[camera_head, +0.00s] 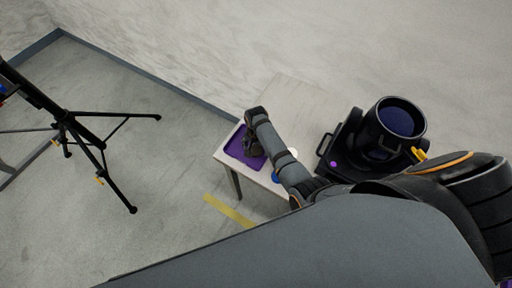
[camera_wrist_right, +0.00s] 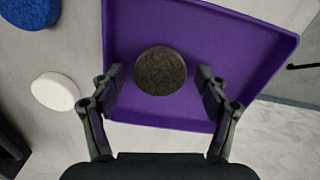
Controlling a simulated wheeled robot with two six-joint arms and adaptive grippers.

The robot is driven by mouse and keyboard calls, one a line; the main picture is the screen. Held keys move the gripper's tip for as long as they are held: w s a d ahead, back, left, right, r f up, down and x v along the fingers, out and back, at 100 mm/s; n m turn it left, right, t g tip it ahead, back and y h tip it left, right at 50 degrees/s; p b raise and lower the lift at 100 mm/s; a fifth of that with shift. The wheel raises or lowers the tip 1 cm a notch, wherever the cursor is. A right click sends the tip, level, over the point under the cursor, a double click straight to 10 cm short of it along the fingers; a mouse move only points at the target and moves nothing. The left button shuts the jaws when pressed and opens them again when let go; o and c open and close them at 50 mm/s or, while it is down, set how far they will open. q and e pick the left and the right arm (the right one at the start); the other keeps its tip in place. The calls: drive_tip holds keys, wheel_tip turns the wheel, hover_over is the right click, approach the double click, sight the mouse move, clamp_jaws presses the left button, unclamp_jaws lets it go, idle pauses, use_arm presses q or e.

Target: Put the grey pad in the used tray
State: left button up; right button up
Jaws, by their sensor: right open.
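The grey pad (camera_wrist_right: 161,70) is a dark, speckled round disc over the floor of the purple tray, near one edge, in the right wrist view. The purple used tray (camera_wrist_right: 235,45) also shows at the table's left end in the head view (camera_head: 234,150). My right gripper (camera_wrist_right: 160,76) is open, with one finger on each side of the pad and a gap to each. In the head view my right gripper (camera_head: 253,147) is over the tray and hides the pad. My left gripper is not in view.
A white round pad (camera_wrist_right: 55,91) and a blue pad (camera_wrist_right: 30,10) lie on the table beside the tray. A black stage light (camera_head: 397,121) stands to the right. A black tripod stand (camera_head: 100,145) is at the left, with open floor between.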

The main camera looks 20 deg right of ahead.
sight(256, 150)
wheel_tip(256, 150, up, 13)
drive_tip(key=shift+f, duration=0.2)
idle(0.6)
